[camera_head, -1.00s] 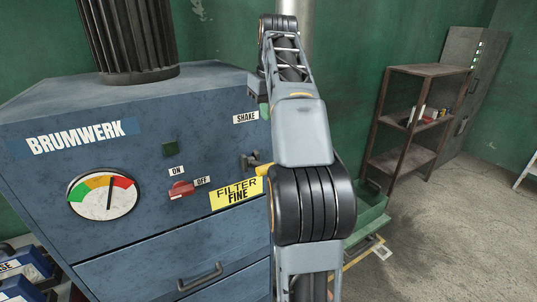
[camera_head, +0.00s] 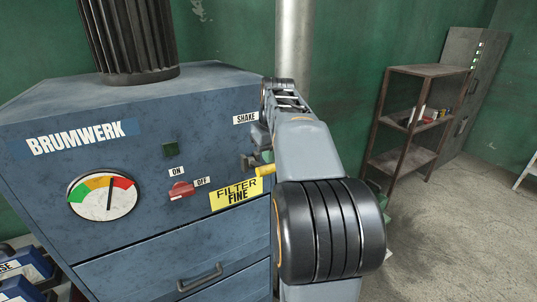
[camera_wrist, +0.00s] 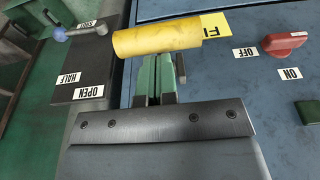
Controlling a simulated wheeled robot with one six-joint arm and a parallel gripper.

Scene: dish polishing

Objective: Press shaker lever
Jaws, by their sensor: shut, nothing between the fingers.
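The shaker lever shows as a yellow cylindrical handle (camera_head: 265,170) on the blue BRUMWERK machine (camera_head: 120,170), below the SHAKE label (camera_head: 245,119). In the wrist view the yellow handle (camera_wrist: 165,37) lies across the picture, just beyond my fingertips. My gripper (camera_wrist: 160,75) is shut and empty, with its green fingers side by side. The fingertips end at the handle's lower edge in the wrist view. Whether they touch it or pass behind it, I cannot tell. In the head view my arm hides most of the gripper.
A red ON/OFF switch (camera_head: 181,188) and a yellow FILTER FINE label (camera_head: 237,194) are left of the handle. A dark box (camera_wrist: 88,65) marked SHUT, HALF and OPEN, with a blue-knobbed lever (camera_wrist: 59,34), is at the wrist view's left. A brown shelf (camera_head: 410,120) stands at right.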

